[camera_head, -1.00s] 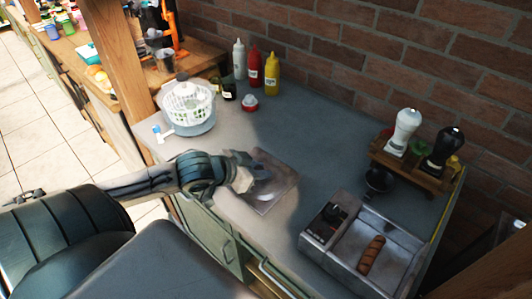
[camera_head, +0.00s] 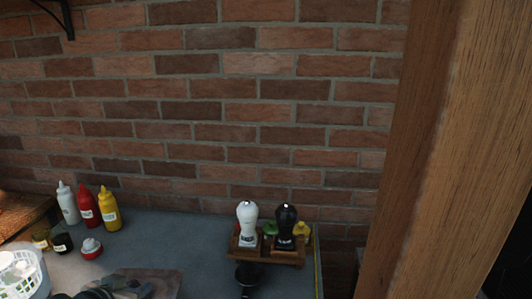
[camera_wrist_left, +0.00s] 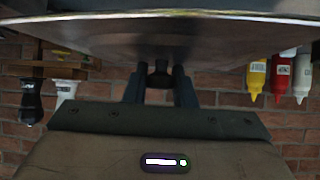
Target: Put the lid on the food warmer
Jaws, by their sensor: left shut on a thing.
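The lid (camera_wrist_left: 70,38) is a wide, greyish plate with a pale rim, filling the top of the left wrist view. In the head view, part of the lid (camera_head: 165,281) shows at the bottom edge, over the grey counter. My left gripper (camera_wrist_left: 160,82) is shut on a small dark knob of the lid. In the head view only a dark piece of my left arm shows by the lid. The food warmer is outside both current views. My right gripper is not in view.
White, red and yellow bottles (camera_head: 88,206) stand along the brick wall. A white basket (camera_head: 22,275) is at the lower left. White and black mills (camera_head: 265,226) stand on a wooden rack (camera_head: 268,254) at the right. A wooden post (camera_head: 455,150) rises at far right.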

